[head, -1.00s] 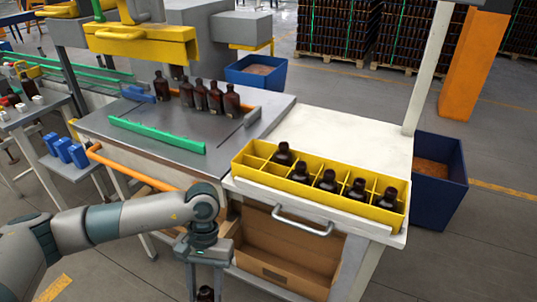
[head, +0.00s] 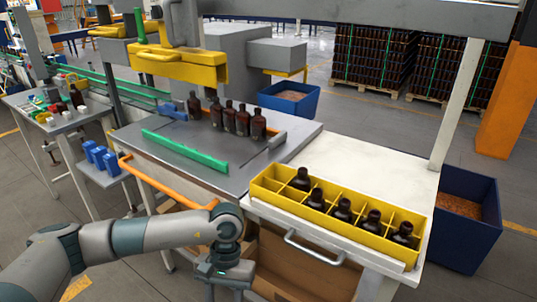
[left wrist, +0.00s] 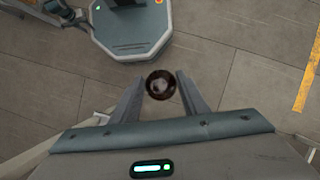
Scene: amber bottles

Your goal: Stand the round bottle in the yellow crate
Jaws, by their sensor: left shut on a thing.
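The yellow crate (head: 332,229) stands on the white table at the right in the head view. It holds several upright dark amber bottles (head: 342,209), and some of its compartments look empty, including at the left end. My left gripper (left wrist: 161,88) is shut on a dark round bottle (left wrist: 160,85), seen from above between its two fingers in the left wrist view. In the head view the wrist of my left arm is in front of the tables, left of and lower than the crate; the fingers and held bottle are outside the picture. My right gripper is not in view.
Several amber bottles (head: 242,121) stand in a row on the grey metal table (head: 205,178), behind a green bar (head: 185,151). A metal handle (head: 312,250) sticks out below the crate. The white tabletop (head: 350,165) behind the crate is clear.

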